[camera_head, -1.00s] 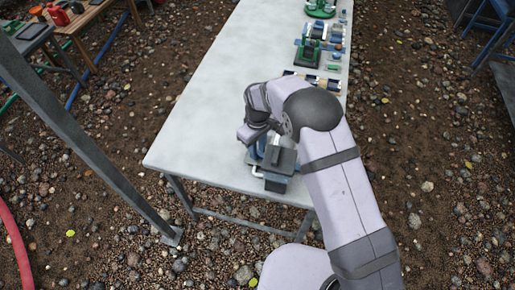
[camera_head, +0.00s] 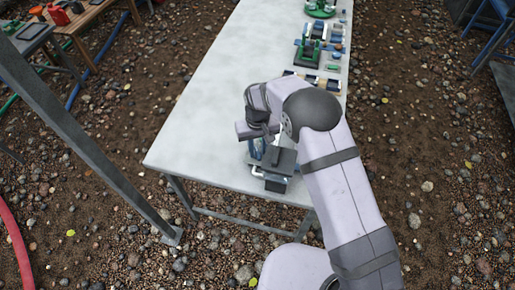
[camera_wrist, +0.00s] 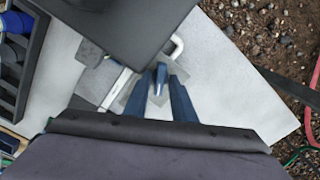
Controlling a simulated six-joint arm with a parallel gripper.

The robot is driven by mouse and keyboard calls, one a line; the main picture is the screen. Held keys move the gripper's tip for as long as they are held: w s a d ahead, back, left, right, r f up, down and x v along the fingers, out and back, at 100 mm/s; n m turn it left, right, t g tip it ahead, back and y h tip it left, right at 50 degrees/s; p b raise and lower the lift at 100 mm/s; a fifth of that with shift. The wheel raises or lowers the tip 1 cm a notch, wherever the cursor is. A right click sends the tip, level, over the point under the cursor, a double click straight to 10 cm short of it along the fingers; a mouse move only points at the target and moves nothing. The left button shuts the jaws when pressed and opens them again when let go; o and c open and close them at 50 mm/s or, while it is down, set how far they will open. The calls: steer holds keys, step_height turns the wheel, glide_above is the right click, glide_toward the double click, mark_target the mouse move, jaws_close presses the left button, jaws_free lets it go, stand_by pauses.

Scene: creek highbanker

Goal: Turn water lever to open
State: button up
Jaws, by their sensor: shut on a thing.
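The water lever (camera_wrist: 161,78) shows in the wrist view as a small blue handle between the two blue fingers of my gripper (camera_wrist: 163,84). My gripper is shut on it. In the head view my gripper (camera_head: 257,149) is low at the near end of the table, and the lever is hidden behind it and the wrist. A dark box-like unit (camera_head: 281,161) stands right beside the gripper, with a white bent pipe (camera_head: 256,173) at its lower left. In the wrist view this dark unit (camera_wrist: 125,25) covers the upper left, and the white pipe (camera_wrist: 178,46) curves out beside it.
The pale table (camera_head: 205,115) is bare to the left of my gripper. Green and blue fittings (camera_head: 308,52) stand at its far right. A slanted metal beam (camera_head: 85,145) crosses the left side. Gravel surrounds the table.

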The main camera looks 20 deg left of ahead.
steer(key=m, duration=0.6)
stand_by(0.3)
steer(key=o, duration=0.5)
steer(key=shift+o, duration=0.2)
steer(key=shift+r+p, duration=2.55)
steer(key=shift+r, duration=1)
